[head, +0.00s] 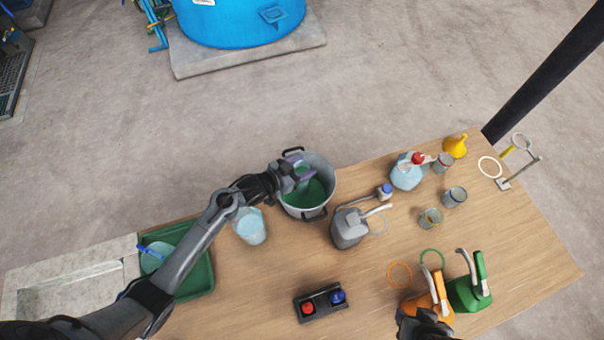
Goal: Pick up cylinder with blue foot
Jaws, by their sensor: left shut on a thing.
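My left gripper (300,168) is over the grey two-handled pot (326,176), with purple parts at its tip. It is shut on a small pale, greenish thing that is mostly hidden between the jaws. I cannot make out a blue foot on it, so I cannot tell whether it is the cylinder. Green content shows in the pot below. I see no other clear cylinder with a blue foot on the table (270,270). My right gripper (425,320) is at the bottom edge, in front of the orange jug (438,300); its jaws do not show clearly.
A green tray (200,278) lies left under my arm. A red-and-blue button box (321,303) stands at the front. Bottles, cups and a yellow funnel (455,146) stand right.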

